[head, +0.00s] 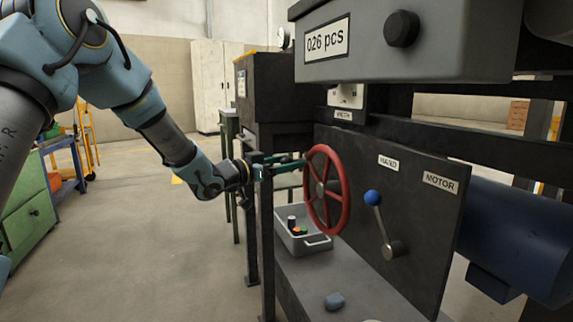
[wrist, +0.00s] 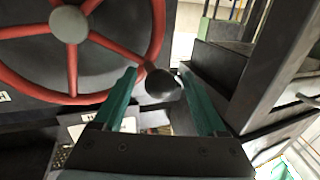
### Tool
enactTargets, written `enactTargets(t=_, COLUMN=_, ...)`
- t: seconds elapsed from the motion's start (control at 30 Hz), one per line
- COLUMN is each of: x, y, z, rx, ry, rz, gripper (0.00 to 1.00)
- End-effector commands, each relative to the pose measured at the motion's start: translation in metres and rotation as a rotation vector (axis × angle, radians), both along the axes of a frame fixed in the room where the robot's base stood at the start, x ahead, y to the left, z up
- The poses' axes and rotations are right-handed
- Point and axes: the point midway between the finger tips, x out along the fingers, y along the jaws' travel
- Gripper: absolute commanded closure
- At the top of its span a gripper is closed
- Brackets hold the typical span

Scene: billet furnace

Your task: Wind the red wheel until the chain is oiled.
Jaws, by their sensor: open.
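The red wheel (head: 320,188) stands on the dark machine panel (head: 420,225) in the head view. In the wrist view its spokes and hub (wrist: 69,24) fill the upper left. A round black knob (wrist: 162,87) sits by the wheel's rim. My gripper (head: 298,163) reaches the wheel's left side from the left. In the wrist view my gripper (wrist: 159,75) is open, with its teal fingers on either side of the knob. I cannot tell whether either finger touches it. No chain can be made out.
A lever with a blue ball (head: 373,198) leans toward the HAND label (head: 388,162), away from MOTOR (head: 440,182). A counter (head: 327,43) reads "026 pcs". A grey tray (head: 290,240) with small items stands below the wheel. Open floor (head: 150,250) lies left.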

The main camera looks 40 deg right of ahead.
Motion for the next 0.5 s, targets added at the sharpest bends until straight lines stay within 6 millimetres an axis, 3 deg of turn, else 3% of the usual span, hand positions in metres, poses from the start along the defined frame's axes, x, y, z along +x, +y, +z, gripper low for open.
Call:
enactTargets(t=0.1, x=0.0000, y=0.0001, z=0.0001, rx=0.000, ry=0.000, rz=0.000, gripper=0.28)
enactTargets(t=0.5, x=-0.0001, y=0.0003, z=0.0002, rx=0.000, ry=0.000, rz=0.000, gripper=0.73)
